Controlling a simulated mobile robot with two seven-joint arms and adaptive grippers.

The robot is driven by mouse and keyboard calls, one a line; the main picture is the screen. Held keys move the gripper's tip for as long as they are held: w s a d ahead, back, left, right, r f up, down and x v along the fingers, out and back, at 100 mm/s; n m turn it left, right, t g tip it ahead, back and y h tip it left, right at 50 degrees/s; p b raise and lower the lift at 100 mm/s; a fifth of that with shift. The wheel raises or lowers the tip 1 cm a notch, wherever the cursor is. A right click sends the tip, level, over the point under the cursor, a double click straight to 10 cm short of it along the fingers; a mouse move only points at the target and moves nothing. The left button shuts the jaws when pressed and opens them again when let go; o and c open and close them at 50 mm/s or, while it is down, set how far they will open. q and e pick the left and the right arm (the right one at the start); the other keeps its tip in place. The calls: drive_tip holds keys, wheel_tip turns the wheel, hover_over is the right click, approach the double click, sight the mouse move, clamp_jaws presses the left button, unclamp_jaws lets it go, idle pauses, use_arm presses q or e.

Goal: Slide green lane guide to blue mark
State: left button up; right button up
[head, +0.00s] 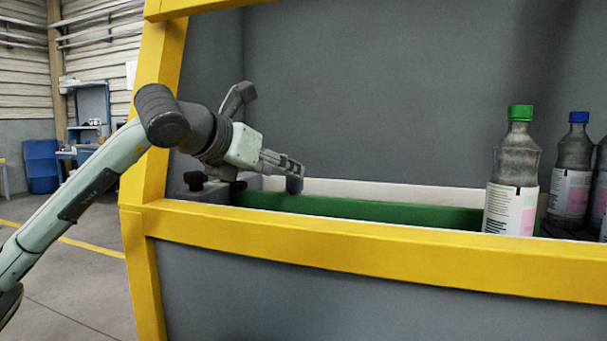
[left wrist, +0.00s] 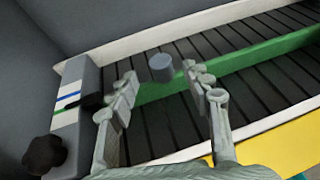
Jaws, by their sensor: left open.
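The green lane guide (head: 365,210) is a long rail running along the conveyor; it also crosses the left wrist view (left wrist: 245,63). A grey cylindrical peg (left wrist: 161,67) stands at its near end. My left gripper (head: 292,173) is over that end. In the left wrist view its open fingers (left wrist: 160,75) lie on either side of the peg, apart from it. A pale scale with a blue mark (left wrist: 68,97) and a green mark (left wrist: 66,107) is on the grey end block (left wrist: 84,72). A black pointer (left wrist: 91,101) lies beside the marks, nearer the green one. My right gripper is out of view.
A yellow frame bar (head: 370,250) runs along the front of the conveyor, and a yellow post (head: 157,100) stands at left. A green-capped bottle (head: 513,175) and a blue-capped bottle (head: 572,175) stand at right. A black knob (left wrist: 44,152) sits by the end block.

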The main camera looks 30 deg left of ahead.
use_arm(q)
drive_tip(key=p+x, duration=0.1)
drive_tip(key=x, duration=0.5)
drive_tip(key=shift+w+f, duration=0.15)
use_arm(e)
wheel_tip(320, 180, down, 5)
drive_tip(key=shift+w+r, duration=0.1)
use_arm(q)
clamp_jaws()
